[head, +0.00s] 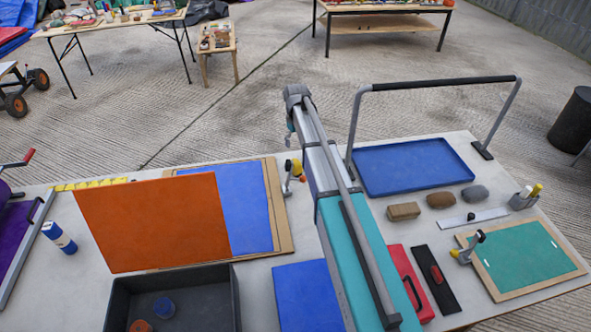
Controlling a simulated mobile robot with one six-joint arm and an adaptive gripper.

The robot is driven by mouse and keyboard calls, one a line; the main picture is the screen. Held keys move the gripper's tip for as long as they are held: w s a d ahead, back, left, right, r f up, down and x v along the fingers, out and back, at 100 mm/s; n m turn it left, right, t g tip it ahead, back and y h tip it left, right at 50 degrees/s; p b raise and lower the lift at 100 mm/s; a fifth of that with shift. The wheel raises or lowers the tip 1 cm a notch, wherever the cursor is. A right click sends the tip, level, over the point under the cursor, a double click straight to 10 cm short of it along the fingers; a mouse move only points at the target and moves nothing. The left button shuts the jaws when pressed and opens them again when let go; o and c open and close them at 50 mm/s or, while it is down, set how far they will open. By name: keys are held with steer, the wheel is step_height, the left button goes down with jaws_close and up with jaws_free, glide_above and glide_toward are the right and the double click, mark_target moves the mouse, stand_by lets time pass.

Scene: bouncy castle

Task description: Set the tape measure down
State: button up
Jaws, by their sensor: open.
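I cannot make out a tape measure for certain in the head view. A yellow marked strip (90,184) lies along the far left edge of the table (255,172), but I cannot tell what it is. My gripper does not show; the long grey and teal arm, which appears to be mine, crosses the middle of the view and hides part of the table. A small yellow-tipped clamp-like item (293,175) stands just left of the arm, by the edge of a board.
An orange sheet (150,222) overlaps a blue sheet (250,205). A dark open bin (222,300) is in front. Right are a blue tray (412,165) under a raised bar, several blocks, a red case (405,285) and a teal board (525,258). Bare tabletop shows between them.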

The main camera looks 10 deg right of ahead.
mark_target(296, 161)
steer(key=shift+f+b, duration=4)
steer(key=shift+f, duration=0.15)
steer(key=shift+f, duration=0.1)
steer(key=shift+s+a+f+b, duration=0.1)
steer(key=shift+a+f+b, duration=0.05)
steer(key=shift+f+b, duration=2.4)
steer(key=shift+r, duration=0.1)
jaws_close()
